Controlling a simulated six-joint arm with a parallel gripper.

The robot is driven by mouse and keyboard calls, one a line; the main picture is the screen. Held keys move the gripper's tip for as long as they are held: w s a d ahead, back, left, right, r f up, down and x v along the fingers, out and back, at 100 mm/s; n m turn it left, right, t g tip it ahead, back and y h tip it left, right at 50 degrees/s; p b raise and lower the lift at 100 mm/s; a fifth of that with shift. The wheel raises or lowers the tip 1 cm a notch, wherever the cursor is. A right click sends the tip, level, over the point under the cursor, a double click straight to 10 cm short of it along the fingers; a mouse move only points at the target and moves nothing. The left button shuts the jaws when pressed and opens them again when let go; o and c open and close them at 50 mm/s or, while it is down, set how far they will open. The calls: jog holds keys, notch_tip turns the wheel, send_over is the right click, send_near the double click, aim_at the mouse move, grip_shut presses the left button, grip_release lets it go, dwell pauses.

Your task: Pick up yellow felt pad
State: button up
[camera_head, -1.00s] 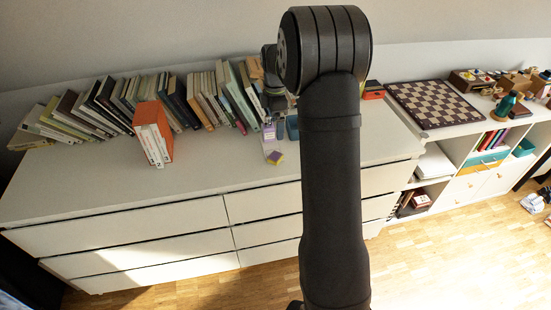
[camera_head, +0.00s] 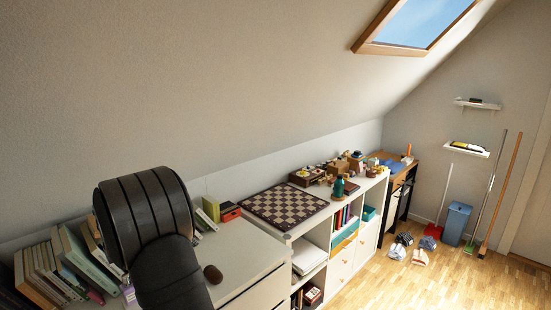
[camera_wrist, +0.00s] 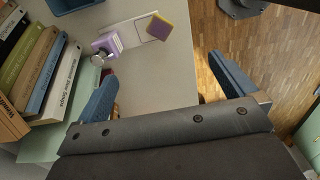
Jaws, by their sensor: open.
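In the wrist view a small square pad (camera_wrist: 158,27) lies near the edge of the pale dresser top. Its face looks purple and its rim yellow. It rests at the end of a flat white piece (camera_wrist: 133,33). My gripper (camera_wrist: 163,68) is open, with its blue fingers spread wide and nothing between them. The pad lies beyond the fingertips, in line with the gap. In the head view my arm covers part of the dresser top, and neither the pad nor the fingers can be seen.
A purple bottle-like object (camera_wrist: 107,43) stands left of the pad. A row of books (camera_wrist: 50,75) is at the left, and a blue container (camera_wrist: 70,4) is at the top. The dresser ends right of the pad, above wooden floor (camera_wrist: 220,40). A chessboard (camera_head: 284,207) lies farther right.

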jog(key=c, duration=0.6)
jog(key=shift+o, duration=0.2)
notch_tip(320, 180, down, 12)
jog(key=m, duration=0.9)
jog(key=shift+s+f, duration=0.15)
jog(key=shift+f, duration=2.75)
